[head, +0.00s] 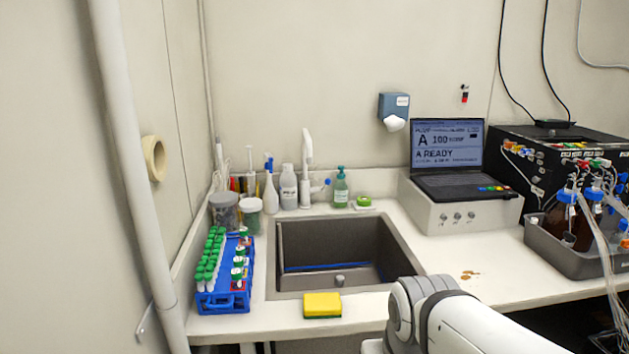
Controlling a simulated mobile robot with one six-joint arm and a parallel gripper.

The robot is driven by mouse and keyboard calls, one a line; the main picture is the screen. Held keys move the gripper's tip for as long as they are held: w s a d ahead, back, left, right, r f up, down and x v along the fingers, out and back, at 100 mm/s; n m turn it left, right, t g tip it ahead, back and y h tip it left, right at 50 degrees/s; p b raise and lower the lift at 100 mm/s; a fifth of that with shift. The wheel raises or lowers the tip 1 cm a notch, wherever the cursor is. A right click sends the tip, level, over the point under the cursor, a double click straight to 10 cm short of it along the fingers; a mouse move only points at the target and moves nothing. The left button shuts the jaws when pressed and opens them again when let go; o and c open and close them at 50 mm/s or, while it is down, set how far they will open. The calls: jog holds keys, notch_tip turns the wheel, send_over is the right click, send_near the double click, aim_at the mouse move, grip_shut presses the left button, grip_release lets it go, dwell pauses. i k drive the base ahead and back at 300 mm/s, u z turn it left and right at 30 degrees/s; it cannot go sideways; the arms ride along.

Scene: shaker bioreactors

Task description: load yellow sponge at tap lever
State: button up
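The yellow sponge (322,306) lies flat on the counter's front strip, just in front of the sink, with a green layer on its underside. The white tap (306,172) stands upright behind the sink. A small blue-tipped lever (326,183) sticks out at its right side. My arm enters from the bottom right, to the right of the sponge and apart from it. My gripper is not visible in the head view.
A grey sink (410,268) is set into the white counter (470,258). A blue tube rack (222,306) stands left of the sponge. Bottles and a green soap dispenser (341,190) flank the tap. A laptop (447,160) and a grey tray (570,262) with brown bottles are at right.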

aim_at(328, 182)
jog(key=i, duration=0.9)
jog(key=u, duration=0.05)
